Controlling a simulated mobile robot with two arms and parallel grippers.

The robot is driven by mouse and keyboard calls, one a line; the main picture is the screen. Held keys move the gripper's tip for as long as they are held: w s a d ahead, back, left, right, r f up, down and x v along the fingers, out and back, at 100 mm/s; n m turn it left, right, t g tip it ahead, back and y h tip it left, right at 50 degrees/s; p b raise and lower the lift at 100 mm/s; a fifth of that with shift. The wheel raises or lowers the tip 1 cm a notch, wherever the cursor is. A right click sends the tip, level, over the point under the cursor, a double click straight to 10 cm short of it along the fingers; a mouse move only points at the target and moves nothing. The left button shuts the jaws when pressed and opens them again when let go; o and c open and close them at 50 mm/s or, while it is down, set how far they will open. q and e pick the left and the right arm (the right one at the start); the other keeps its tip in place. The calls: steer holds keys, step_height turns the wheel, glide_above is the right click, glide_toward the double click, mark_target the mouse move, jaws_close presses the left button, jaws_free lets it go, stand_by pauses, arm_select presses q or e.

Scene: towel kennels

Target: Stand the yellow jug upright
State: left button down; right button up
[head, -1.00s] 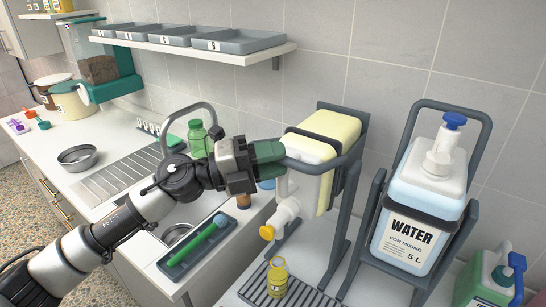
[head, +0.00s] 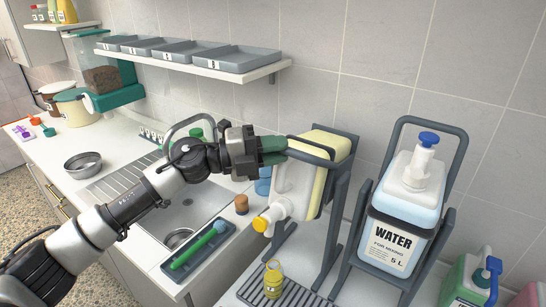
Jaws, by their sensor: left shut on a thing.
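The yellow jug (head: 291,192) is a pale container with yellow in it, held in a dark grey cradle (head: 340,195). It is tipped over toward the left, with its white and yellow tap (head: 267,219) low at the front left. My left gripper (head: 272,150) is shut on the upper bar of this cradle, at the jug's upper left. Its fingers hide part of the bar. My right gripper is not in view.
A small yellow cup (head: 273,281) stands on a drip grid below the tap. A WATER jug (head: 405,217) stands in a second cradle to the right. A sink (head: 190,212) and a grey tray (head: 185,268) with a green tool lie left. A shelf (head: 265,72) hangs behind.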

arm_select(q)
steer(key=r, duration=0.1)
steer(key=w+d+r, duration=0.1)
steer(key=w+r, duration=0.1)
steer(key=shift+w+d+p, duration=0.15)
steer(key=shift+d+p, duration=0.2)
steer(key=shift+p, duration=0.05)
steer(key=w+d+r, duration=0.1)
steer(key=w, duration=0.1)
steer(key=w+d+r, duration=0.1)
steer(key=w, duration=0.1)
steer(key=w+d+r, duration=0.1)
steer(key=w+d, duration=0.1)
steer(key=shift+w, duration=0.15)
steer(key=w+d, duration=0.3)
steer(key=w, duration=0.2)
steer(key=shift+d+r+n+y+p, duration=0.25)
steer(key=shift+n+y+p, duration=0.15)
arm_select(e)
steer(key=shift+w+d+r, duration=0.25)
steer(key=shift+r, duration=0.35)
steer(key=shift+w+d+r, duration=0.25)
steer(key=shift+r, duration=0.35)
arm_select(q)
steer(key=shift+w, duration=0.15)
steer(key=c, duration=1.3)
jaws_free()
steer(key=shift+c, duration=0.2)
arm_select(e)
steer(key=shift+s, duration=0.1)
